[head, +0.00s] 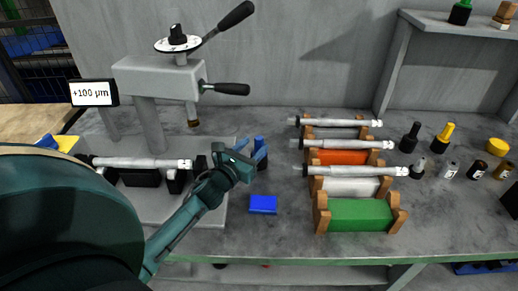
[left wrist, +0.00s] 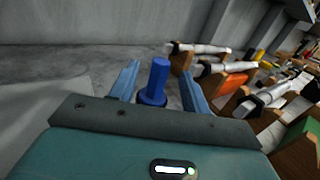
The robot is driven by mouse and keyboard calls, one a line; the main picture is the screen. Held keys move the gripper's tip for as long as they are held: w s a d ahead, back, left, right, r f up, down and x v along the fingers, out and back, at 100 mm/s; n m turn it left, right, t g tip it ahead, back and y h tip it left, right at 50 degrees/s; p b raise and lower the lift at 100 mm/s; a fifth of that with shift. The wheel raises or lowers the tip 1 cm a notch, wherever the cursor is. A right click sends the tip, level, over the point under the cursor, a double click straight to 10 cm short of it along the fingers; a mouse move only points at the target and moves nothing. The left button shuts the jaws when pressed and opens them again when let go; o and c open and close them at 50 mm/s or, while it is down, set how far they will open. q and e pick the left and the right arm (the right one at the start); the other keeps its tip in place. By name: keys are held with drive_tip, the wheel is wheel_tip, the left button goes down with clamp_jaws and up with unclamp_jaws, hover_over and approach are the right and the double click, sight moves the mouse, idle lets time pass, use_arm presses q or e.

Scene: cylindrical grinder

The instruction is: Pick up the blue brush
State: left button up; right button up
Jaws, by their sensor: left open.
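The blue brush (head: 259,143) stands upright on the grey bench, just beyond my left gripper. In the left wrist view the brush (left wrist: 158,78) shows its blue handle and wider collar between the two light-blue fingers. My left gripper (head: 251,150) is open, with one finger on each side of the brush. A gap shows on both sides of the handle in the left wrist view. The lower part of the brush is hidden behind the gripper body. My right gripper is in neither view.
A blue block (head: 263,204) lies in front of the brush. To the right are holders with white shafts, including a green one (head: 360,213), then a black brush (head: 410,138), a yellow brush (head: 441,138) and small bottles. A measuring stand (head: 150,120) with a display is at left.

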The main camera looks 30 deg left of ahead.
sight(257, 143)
use_arm(q)
drive_tip(key=w, duration=0.3)
drive_tip(key=shift+w, duration=0.35)
drive_tip(key=shift+c, duration=0.6)
clamp_jaws()
